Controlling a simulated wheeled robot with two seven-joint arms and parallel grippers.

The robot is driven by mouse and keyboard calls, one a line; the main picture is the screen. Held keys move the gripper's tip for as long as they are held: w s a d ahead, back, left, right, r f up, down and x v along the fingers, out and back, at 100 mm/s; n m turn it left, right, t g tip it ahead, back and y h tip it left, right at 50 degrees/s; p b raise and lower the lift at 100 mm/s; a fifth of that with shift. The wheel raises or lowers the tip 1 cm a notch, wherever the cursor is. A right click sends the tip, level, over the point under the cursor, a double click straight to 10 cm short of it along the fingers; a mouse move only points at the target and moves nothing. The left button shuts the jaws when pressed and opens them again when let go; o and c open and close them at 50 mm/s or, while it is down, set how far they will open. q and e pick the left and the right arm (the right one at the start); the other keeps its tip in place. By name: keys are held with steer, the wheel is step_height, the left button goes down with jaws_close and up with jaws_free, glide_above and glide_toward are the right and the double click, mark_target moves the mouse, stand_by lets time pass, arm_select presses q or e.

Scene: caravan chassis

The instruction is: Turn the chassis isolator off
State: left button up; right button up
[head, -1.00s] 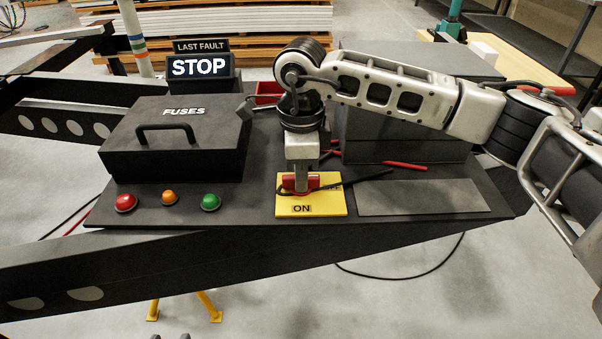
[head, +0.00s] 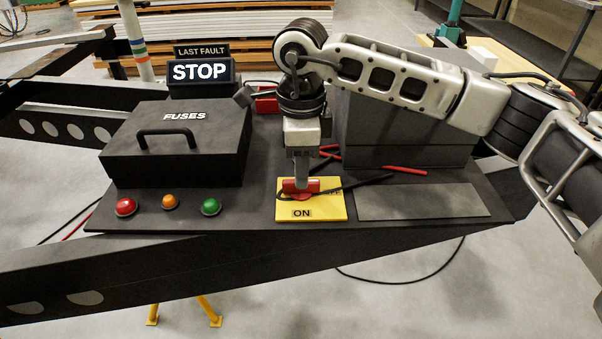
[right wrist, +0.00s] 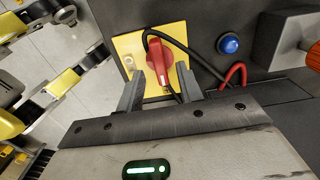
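The isolator is a red rotary handle (head: 300,187) on a yellow plate (head: 334,212). The ON label is at the plate's front edge; the OFF label at its right is partly covered by a black cable. My right gripper (head: 301,180) points down over the handle. In the right wrist view its two fingers (right wrist: 160,72) are apart, with the red handle (right wrist: 157,55) between and beyond the tips. I see gaps on both sides, so it is not gripped. The yellow plate also shows there (right wrist: 124,47). My left gripper is not in view.
A fuse box (head: 175,140) and red, orange and green buttons are left of the plate. A display (head: 201,71) reads STOP. A dark box (head: 405,140) stands behind right. A black cable (head: 360,184) crosses the plate by the handle. A grey panel (head: 420,200) lies right.

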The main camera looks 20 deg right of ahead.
step_height(320, 180, up, 13)
steer(key=shift+p, duration=0.35)
